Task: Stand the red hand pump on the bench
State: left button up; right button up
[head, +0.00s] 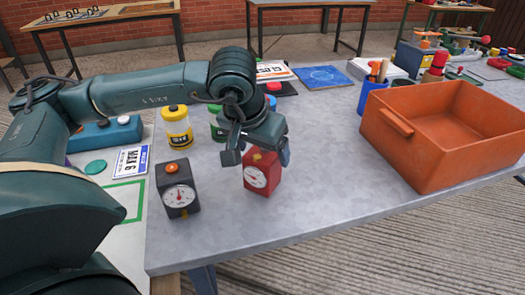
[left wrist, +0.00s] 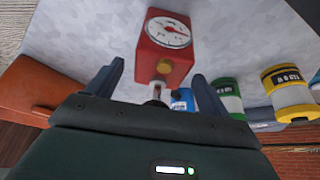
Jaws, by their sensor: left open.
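In the left wrist view the red device (left wrist: 152,55) shows just past and between the open fingertips (left wrist: 158,70). I cannot tell whether they touch it. My right gripper is not in view.
A black gauge box (head: 178,190) stands left of the red device. A yellow-banded jar (head: 177,135) and a green jar (head: 216,128) stand behind. An orange crate (head: 440,150) fills the bench's right. Bare bench lies between the red device and the crate.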

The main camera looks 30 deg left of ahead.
pick_arm(q)
jog(key=p+v, duration=0.1)
jog(key=v, duration=0.9)
